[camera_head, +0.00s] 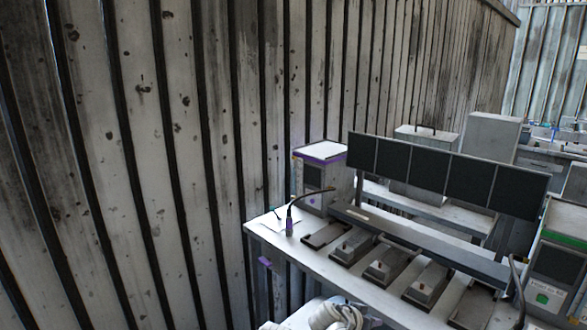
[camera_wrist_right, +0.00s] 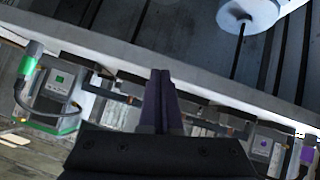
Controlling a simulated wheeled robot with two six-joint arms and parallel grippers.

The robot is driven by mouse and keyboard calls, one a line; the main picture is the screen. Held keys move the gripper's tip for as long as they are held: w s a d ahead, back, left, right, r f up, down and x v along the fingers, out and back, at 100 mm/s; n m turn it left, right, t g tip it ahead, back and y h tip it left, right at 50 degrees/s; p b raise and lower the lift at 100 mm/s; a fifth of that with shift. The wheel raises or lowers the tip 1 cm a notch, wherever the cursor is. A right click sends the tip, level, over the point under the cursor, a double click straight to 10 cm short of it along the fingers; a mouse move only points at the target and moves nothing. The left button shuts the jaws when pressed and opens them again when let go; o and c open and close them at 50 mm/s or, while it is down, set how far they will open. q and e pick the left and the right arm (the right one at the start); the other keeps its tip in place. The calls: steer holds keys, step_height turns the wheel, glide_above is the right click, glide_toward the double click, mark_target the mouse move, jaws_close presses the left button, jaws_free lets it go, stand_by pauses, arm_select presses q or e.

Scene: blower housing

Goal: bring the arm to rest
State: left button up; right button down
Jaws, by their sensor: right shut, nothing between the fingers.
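My right gripper (camera_wrist_right: 162,78) shows in the right wrist view, its two dark fingers together with nothing between them. It points toward the workbench, apart from the things there. In the head view I cannot make out its fingers; a pale rounded form at the bottom edge is cut off. My left gripper is in neither view. The white workbench (camera_head: 272,238) stands right of centre in the head view, with a row of grey blocks (camera_head: 385,263) on it.
A purple-trimmed box (camera_head: 318,178) and a green-trimmed box (camera_head: 560,255) stand at the bench ends. A dark cable (camera_head: 298,198) rises near the left end. Dark panels (camera_head: 447,175) stand behind the blocks. A corrugated wall (camera_head: 150,150) fills the left. A white cylinder (camera_wrist_right: 248,12) shows in the wrist view.

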steer(key=s+a+f+n+g+y, duration=0.45)
steer(key=s+f+n+y, duration=0.3)
steer(key=s+f, duration=0.2)
arm_select(q)
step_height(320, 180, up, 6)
steer(key=p, duration=0.6)
arm_select(e)
steer(key=s+a+r+n+g, duration=0.1)
steer(key=s+a+r, duration=0.2)
steer(key=a, duration=0.2)
steer(key=s+a+r+n+g, duration=0.1)
steer(key=s+a+r+n, duration=0.1)
steer(key=s+a+r, duration=0.1)
steer(key=shift+s+a+r, duration=0.3)
steer(key=shift+a+r, duration=0.15)
steer(key=shift+a, duration=0.8)
steer(key=shift+n, duration=0.25)
